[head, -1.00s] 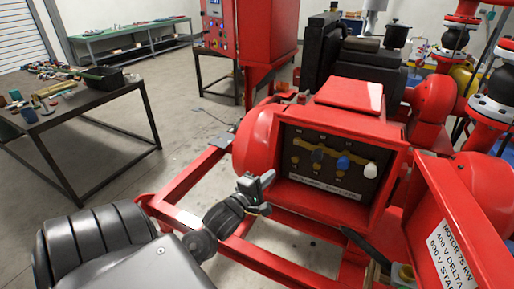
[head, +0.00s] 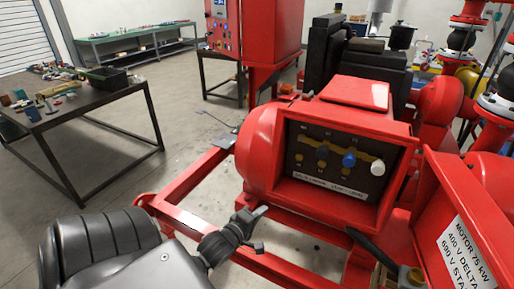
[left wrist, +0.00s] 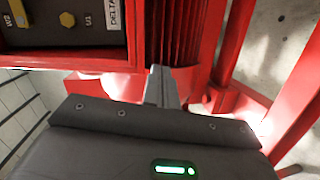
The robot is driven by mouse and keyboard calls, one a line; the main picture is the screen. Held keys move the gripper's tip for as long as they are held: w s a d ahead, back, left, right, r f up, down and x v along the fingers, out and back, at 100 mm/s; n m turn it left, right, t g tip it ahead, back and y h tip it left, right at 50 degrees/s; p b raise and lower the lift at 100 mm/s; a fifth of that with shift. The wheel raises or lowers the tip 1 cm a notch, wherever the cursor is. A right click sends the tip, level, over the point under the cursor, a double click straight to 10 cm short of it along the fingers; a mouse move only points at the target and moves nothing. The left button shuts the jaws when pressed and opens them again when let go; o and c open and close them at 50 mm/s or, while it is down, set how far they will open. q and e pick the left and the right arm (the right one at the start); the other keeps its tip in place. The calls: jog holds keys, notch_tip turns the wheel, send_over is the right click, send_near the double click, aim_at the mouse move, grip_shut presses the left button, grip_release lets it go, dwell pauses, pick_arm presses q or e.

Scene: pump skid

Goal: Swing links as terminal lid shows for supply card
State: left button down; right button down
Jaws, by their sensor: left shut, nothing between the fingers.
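The lid (head: 428,210) stands open at right, labelled motor 75 kW, 400 V delta, 690 V star. My left gripper (head: 259,213) is shut and empty, below and left of the panel, apart from it. In the left wrist view its fingers (left wrist: 160,80) are beside a panel corner with a delta plate (left wrist: 114,14). No supply card is identifiable.
A dark table (head: 90,108) with small parts and a black tray stands at left. A green bench (head: 140,42) and a red control cabinet (head: 265,35) are behind. Grey floor lies between table and skid.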

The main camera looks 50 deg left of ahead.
pick_arm(q)
notch_tip(320, 180, down, 17)
jog(key=s+m+g+b, duration=0.1)
jog(key=m+g, duration=0.2)
jog(key=m, duration=0.1)
jog(key=shift+s+b, duration=0.15)
jog(key=shift+b, duration=0.15)
dwell(0.3)
jog(key=s+d+f+m+g, duration=0.15)
jog(key=s+f+m, duration=0.3)
jog(key=f, duration=0.45)
jog(key=s+f+m+g+h, duration=0.1)
jog(key=s+f+m+g, duration=0.25)
jog(key=s+f, duration=0.35)
jog(key=s+d+f+m+g, duration=0.15)
jog(key=s+f+m, duration=0.3)
jog(key=f, duration=0.55)
jog(key=s+d+f+m+g, duration=0.1)
jog(key=s+d+f, duration=0.2)
jog(key=s, duration=0.3)
jog(key=s+d+f+m+g+h, duration=0.1)
jog(key=s+d+f+g, duration=0.1)
jog(key=s, duration=0.4)
jog(key=s+d+f+m+g, duration=0.2)
jog(key=s+d+f, duration=0.2)
jog(key=s+f, duration=0.1)
jog(key=shift+s+f+h, duration=0.3)
jog(key=shift+s, duration=0.6)
